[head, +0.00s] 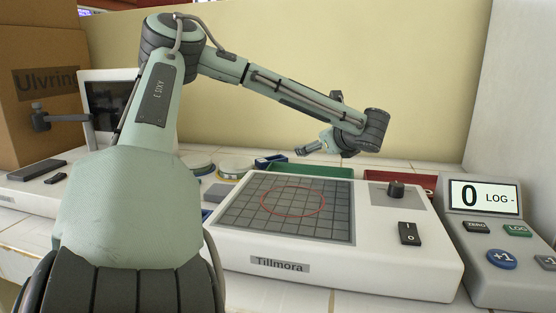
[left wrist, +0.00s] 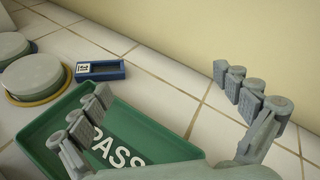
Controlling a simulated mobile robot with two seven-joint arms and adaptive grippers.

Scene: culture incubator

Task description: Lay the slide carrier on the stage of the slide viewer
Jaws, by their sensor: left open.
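The slide carrier appears to be the small blue piece with a white label (left wrist: 100,70), flat on the tiles behind the green tray; it shows small in the head view (head: 270,160). My left gripper (head: 325,146) is open and empty above the back of the bench. In the left wrist view its fingers (left wrist: 164,96) are spread over the green tray and tiles, with the carrier beyond the left finger. A white device with a dark screen (head: 107,98) at the left looks like the slide viewer; my arm hides part of it and its stage is unclear. My right gripper is out of view.
A white Tillmora device (head: 390,268) with a gridded plate fills the middle front. Behind it lie a green PASS tray (left wrist: 40,145) and a red tray (head: 412,180). Round lidded dishes (left wrist: 36,77) stand beside the carrier. A counter (head: 500,255) stands at the right; a wall closes the back.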

